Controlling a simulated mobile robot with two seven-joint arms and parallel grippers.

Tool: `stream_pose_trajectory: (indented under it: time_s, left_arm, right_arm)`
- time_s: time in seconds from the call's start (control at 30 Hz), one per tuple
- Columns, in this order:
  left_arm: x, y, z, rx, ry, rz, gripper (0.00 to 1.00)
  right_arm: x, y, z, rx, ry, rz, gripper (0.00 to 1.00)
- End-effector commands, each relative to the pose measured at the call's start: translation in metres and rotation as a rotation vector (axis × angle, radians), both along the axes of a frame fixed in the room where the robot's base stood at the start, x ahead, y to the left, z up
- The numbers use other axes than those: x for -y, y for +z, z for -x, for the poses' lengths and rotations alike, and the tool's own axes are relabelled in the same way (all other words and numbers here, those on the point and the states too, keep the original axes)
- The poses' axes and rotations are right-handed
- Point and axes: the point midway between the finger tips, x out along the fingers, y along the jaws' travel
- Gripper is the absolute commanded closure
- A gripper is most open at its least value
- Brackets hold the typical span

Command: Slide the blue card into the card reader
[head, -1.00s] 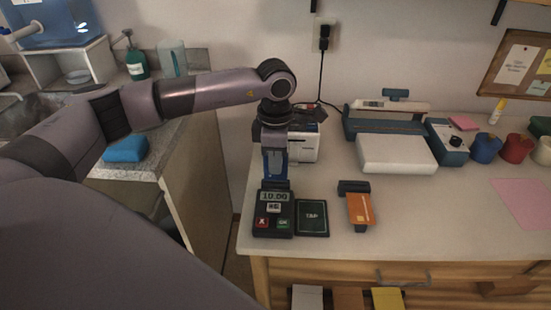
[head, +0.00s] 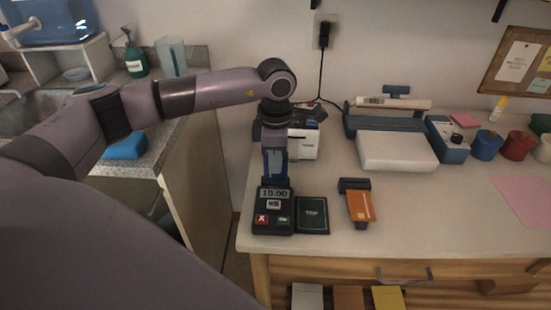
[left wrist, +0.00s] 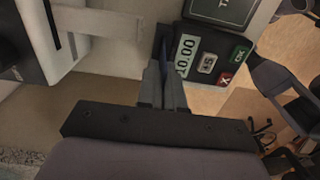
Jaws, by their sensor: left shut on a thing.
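The card reader (head: 273,213) is a dark terminal with a "10.00" display, a red X key and a green OK key. It stands near the front left of the counter and also shows in the left wrist view (left wrist: 207,60). My left gripper (head: 275,165) is just behind the reader, pointing down. It is shut on the blue card (head: 276,163), which hangs upright at the reader's back edge. In the left wrist view the fingers (left wrist: 164,85) meet beside the display end. I cannot tell how deep the card's lower edge sits.
A dark pad (head: 312,215) adjoins the reader on the right. An orange card (head: 359,206) lies in a dark holder further right. A white box-like device (head: 303,142) stands behind the gripper. Right of the orange card the counter front is clear.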

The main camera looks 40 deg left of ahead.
Motion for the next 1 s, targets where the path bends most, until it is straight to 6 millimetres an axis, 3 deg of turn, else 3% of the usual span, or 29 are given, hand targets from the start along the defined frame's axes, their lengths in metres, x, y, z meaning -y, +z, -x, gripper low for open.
stream_pose_trajectory:
  time_s: [1.0]
  left_arm:
    - [0.000, -0.021, 0.000, 0.000, 0.000, 0.000, 1.00]
  right_arm:
    - [0.000, -0.016, 0.000, 0.000, 0.000, 0.000, 0.57]
